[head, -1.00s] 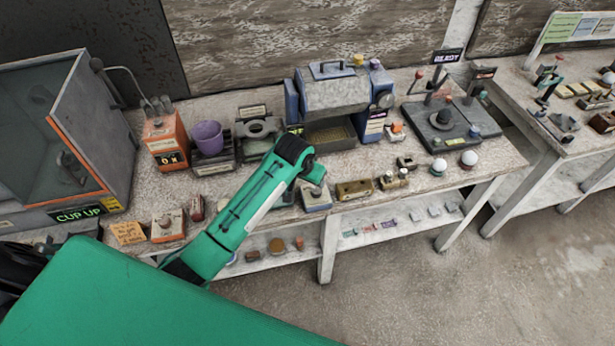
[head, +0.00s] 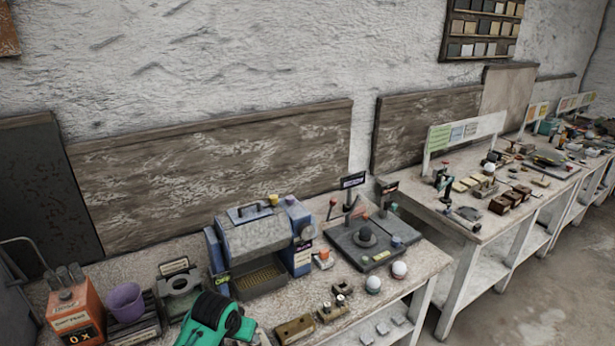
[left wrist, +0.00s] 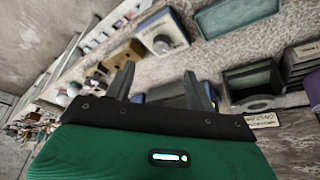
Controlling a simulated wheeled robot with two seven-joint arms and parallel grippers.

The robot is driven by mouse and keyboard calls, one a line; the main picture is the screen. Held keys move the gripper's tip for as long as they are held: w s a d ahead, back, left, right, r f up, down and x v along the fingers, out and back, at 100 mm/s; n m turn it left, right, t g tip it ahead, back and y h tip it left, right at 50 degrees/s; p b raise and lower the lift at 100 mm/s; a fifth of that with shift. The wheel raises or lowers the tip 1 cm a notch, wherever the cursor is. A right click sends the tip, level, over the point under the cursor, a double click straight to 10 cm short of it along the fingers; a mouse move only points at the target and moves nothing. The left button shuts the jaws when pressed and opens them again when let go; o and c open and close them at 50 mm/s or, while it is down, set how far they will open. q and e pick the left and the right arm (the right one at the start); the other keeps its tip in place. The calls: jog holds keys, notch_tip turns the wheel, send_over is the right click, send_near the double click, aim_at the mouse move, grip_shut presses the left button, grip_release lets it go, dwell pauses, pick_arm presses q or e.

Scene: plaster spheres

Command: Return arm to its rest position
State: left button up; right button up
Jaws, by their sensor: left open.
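My left gripper (left wrist: 158,86) shows in the left wrist view with its two grey fingers apart. Nothing is between them, and the workbench lies behind them. In the head view only a green and black part of my arm shows at the bottom edge, in front of the bench; its gripper is not seen there. My right gripper is in neither view.
A grey-blue machine (head: 258,245) stands at mid-bench. A dark plate with a knob (head: 366,238) is to its right. A second bench (head: 470,232) is at right, with open floor in front.

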pick_arm(q)
jog(key=s+a, duration=0.3)
jog(key=s, duration=2.9)
notch_tip(320, 180, down, 34)
jog(key=g+b, duration=0.2)
jog(key=b, duration=0.2)
jog(key=s+a+f+b, duration=0.1)
jog(key=s+f+b, duration=0.1)
jog(key=s+f, duration=0.7)
jog(key=s+a+f+g+b, duration=0.1)
jog(key=s+a+f+b, duration=0.1)
jog(key=s+f, duration=0.8)
notch_tip(320, 180, down, 6)
jog(key=shift+s+r+y, duration=0.1)
jog(key=shift+s+y, duration=0.2)
jog(key=shift+y, duration=0.1)
